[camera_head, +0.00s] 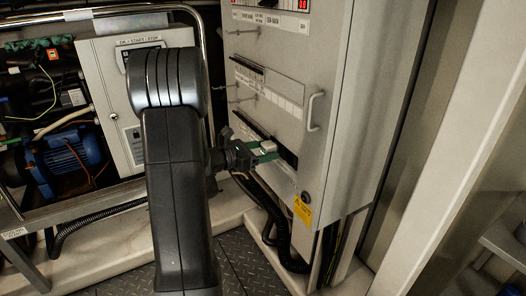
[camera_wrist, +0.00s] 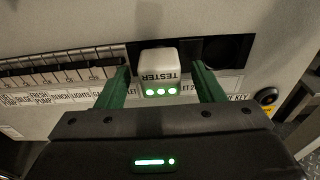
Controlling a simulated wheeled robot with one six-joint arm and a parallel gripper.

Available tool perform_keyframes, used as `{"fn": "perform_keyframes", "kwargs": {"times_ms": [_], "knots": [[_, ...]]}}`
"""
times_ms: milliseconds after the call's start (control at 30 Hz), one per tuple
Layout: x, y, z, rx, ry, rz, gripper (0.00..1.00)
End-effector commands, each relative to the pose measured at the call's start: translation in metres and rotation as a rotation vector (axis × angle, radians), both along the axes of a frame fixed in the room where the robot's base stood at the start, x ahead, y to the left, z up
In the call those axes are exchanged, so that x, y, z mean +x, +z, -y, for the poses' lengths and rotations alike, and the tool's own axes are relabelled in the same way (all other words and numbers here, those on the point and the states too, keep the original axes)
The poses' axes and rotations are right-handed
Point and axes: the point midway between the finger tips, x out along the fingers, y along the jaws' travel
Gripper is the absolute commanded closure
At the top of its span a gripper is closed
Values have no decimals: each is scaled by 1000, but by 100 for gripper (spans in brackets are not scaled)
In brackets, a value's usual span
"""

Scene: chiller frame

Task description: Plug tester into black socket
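The tester (camera_wrist: 158,72) is a small white block with upside-down "TESTER" lettering and several lit green lights. It sits against the dark socket strip (camera_wrist: 230,48) on the cabinet front, seemingly in a socket, but its plug side is hidden. A black socket (camera_wrist: 190,50) shows just right of it. My gripper (camera_wrist: 161,68) has its green fingers on both sides of the tester, with a visible gap on each side, so it is open. In the head view the gripper (camera_head: 266,153) is at the cabinet's lower front, with the tester (camera_head: 268,147) partly visible between its fingers.
The grey cabinet (camera_head: 335,100) has a handle (camera_head: 313,111) and a yellow warning label (camera_head: 302,210). A row of switches (camera_wrist: 60,72) lies left of the tester, and a round black key switch (camera_wrist: 266,96) lies right. A blue motor (camera_head: 68,160) and black hoses stand left and below.

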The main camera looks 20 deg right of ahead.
Motion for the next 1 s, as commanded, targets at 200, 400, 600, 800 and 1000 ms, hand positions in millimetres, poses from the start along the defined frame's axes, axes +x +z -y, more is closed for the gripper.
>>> {"fn": "perform_keyframes", "kwargs": {"times_ms": [200,400,600,800,1000], "knots": [[0,1,-3,0,1,0,39],[-1,4,-27,0,4,-1,39],[-4,9,-67,1,5,0,39],[-7,13,-103,0,4,0,39],[-9,16,-127,0,3,0,39]]}}
